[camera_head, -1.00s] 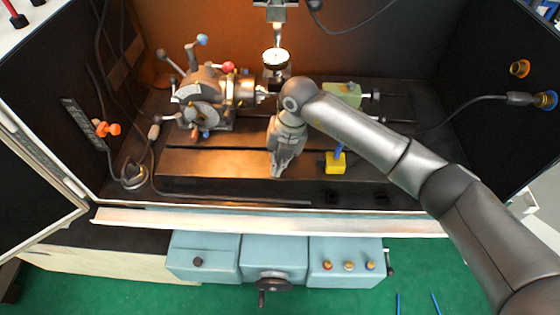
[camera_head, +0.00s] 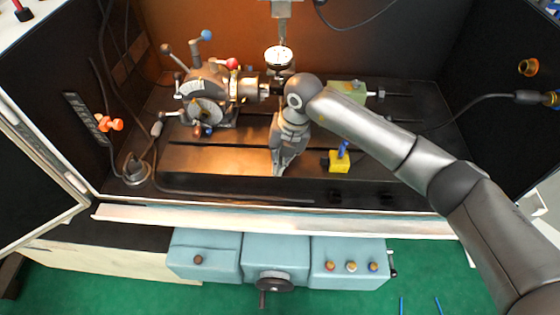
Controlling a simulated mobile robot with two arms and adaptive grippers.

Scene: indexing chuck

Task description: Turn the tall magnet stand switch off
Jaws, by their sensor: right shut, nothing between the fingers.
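My right gripper (camera_head: 281,168) is shut and empty. It points down in front of the chuck, over the front of the dark slotted table, and my right arm reaches in from the right. A small yellow block with a blue lever (camera_head: 340,160) stands to its right, apart from the fingers. I cannot tell for sure which thing is the tall magnet stand, and no switch setting is readable. My left gripper is not in view.
The indexing chuck (camera_head: 205,98) with ball-ended levers stands left of my gripper. A pale green block (camera_head: 346,92) lies behind my forearm. A round base with a cable (camera_head: 136,172) stands at the front left. Dark enclosure walls close both sides.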

